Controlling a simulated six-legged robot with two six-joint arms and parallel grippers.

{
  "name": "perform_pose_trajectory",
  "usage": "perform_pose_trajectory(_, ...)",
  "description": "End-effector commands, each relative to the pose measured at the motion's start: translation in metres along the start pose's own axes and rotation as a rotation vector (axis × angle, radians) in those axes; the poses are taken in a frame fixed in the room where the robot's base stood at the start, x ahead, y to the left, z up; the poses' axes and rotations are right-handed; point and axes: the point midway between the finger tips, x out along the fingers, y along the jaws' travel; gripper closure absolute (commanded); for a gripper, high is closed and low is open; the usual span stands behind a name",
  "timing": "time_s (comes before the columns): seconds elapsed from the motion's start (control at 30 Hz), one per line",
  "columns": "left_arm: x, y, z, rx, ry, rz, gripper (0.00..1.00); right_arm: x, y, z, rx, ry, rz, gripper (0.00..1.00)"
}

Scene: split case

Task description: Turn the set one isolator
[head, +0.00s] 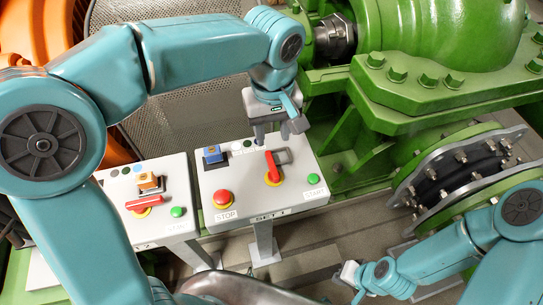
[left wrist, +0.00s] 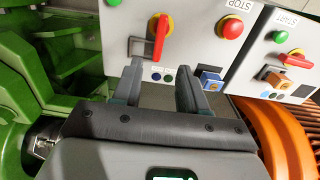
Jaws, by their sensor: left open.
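The set one box (head: 240,200) is a pale panel marked SET 1. Its isolator (head: 271,168) has a red handle on a yellow surround, lying roughly along the panel's near-far direction. A grey hasp-like bracket (head: 286,156) is beside the handle. The red handle (left wrist: 160,38) also shows in the left wrist view, beyond my fingertips. My left gripper (head: 270,136) is open and empty, above the panel's far edge and apart from the handle. Its fingers (left wrist: 158,75) point toward the panel. My right gripper (head: 347,274) is low at the right, its jaws unclear.
Set one also has a red stop button (head: 222,198), a green start button (head: 313,178) and a blue padlock-like block (head: 212,154). A second panel (head: 180,226) at left has a crosswise red handle (head: 144,202). Green machinery (head: 440,90) stands close at right.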

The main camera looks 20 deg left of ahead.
Motion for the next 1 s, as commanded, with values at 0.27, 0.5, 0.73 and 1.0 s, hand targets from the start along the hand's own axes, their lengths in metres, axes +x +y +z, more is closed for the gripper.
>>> perform_pose_trajectory(0.27,0.066,-0.001,0.000,0.000,-0.004,-0.004,0.57,-0.003,-0.001,0.000,-0.001,0.000,0.000,1.00)
perform_pose_trajectory(0.5,0.101,0.000,-0.002,-0.001,-0.003,-0.002,0.57,-0.004,-0.002,0.000,0.000,0.000,0.000,1.00)
perform_pose_trajectory(0.73,0.108,0.000,-0.003,-0.001,-0.001,0.000,0.57,-0.005,-0.002,0.000,0.000,0.000,0.000,1.00)
perform_pose_trajectory(1.0,0.107,0.000,-0.003,-0.001,-0.001,0.000,0.96,-0.005,-0.002,0.000,0.000,0.000,0.000,1.00)
